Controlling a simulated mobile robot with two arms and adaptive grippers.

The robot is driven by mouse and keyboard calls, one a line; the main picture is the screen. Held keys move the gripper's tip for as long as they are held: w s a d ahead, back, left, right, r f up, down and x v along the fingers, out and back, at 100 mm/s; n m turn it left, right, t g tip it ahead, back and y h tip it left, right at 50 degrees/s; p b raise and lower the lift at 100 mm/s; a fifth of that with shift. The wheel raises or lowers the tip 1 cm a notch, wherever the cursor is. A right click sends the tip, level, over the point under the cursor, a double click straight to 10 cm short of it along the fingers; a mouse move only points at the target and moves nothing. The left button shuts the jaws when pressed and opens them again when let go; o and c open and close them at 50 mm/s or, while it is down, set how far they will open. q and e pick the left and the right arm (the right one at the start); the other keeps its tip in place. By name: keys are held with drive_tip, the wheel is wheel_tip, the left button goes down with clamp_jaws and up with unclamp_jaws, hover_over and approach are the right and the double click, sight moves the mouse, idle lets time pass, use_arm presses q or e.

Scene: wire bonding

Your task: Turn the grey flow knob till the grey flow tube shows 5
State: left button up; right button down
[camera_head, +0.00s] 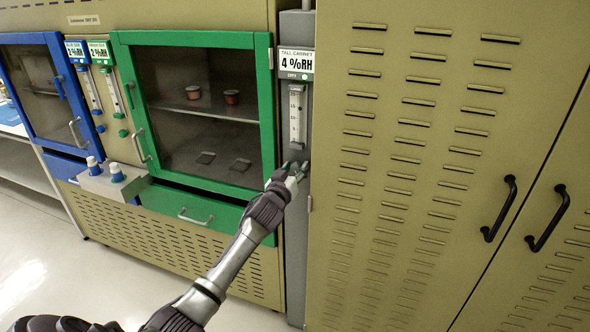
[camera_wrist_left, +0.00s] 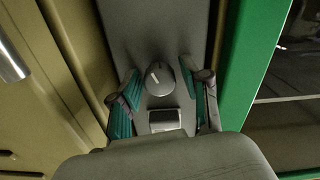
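The grey flow knob (camera_wrist_left: 160,78) has a pale pointer line and sits on a grey panel in the left wrist view. My left gripper (camera_wrist_left: 159,70) is open, with its green-padded fingers on either side of the knob. The right finger is very near it; whether it touches I cannot tell. A gap shows at the left finger. In the head view my left gripper (camera_head: 297,168) hides the knob below the grey flow tube (camera_head: 295,115). The tube is a white scale under a "4 %RH" display (camera_head: 296,62); its float level is too small to read. My right gripper is not in view.
A green-framed glass cabinet (camera_head: 267,110) stands just left of the grey panel, and a tan cabinet (camera_head: 335,200) with black handles stands right. Blue and green flow tubes (camera_head: 92,90) are further left. A bright metal block (camera_wrist_left: 166,121) sits below the knob.

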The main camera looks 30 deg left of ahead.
use_arm(q)
clamp_jaws()
drive_tip(key=shift+m, duration=0.3)
